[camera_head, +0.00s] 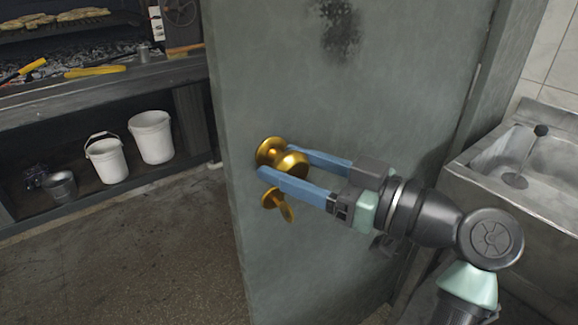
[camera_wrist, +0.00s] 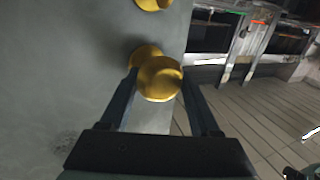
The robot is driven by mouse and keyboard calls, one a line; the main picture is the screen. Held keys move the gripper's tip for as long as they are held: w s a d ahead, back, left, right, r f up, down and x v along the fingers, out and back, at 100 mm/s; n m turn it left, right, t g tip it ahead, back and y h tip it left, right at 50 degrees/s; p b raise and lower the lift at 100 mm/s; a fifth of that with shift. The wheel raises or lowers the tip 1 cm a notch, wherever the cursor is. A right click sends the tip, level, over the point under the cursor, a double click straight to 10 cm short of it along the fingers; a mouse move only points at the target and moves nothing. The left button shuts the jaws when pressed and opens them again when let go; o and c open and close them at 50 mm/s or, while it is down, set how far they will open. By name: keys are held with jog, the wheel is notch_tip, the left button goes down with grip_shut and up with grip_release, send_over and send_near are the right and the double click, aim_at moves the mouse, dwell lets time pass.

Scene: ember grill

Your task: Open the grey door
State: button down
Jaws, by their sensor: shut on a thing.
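The grey door (camera_head: 350,100) stands ajar, its free edge on the left, with the grill room showing past that edge. A round brass knob (camera_head: 291,165) sits near this edge, with a smaller brass turn piece (camera_head: 279,203) below it. My gripper (camera_head: 277,163) has its two blue fingers on either side of the knob and is shut on it. In the wrist view the knob (camera_wrist: 160,79) sits between the two dark fingers, and the door face (camera_wrist: 60,70) fills the left side. The finger contact on the knob's far side is partly hidden.
A steel sink (camera_head: 520,165) stands close at the right, beside my arm. Two white buckets (camera_head: 107,160) and a small metal pail (camera_head: 62,186) sit on a low shelf under the charcoal grill (camera_head: 80,55). The floor (camera_head: 130,260) left of the door is clear.

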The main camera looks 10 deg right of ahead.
jog(key=shift+d, duration=0.1)
jog(key=shift+c, duration=0.7)
grip_release()
jog(key=v, duration=1.3)
jog(key=shift+d, duration=0.1)
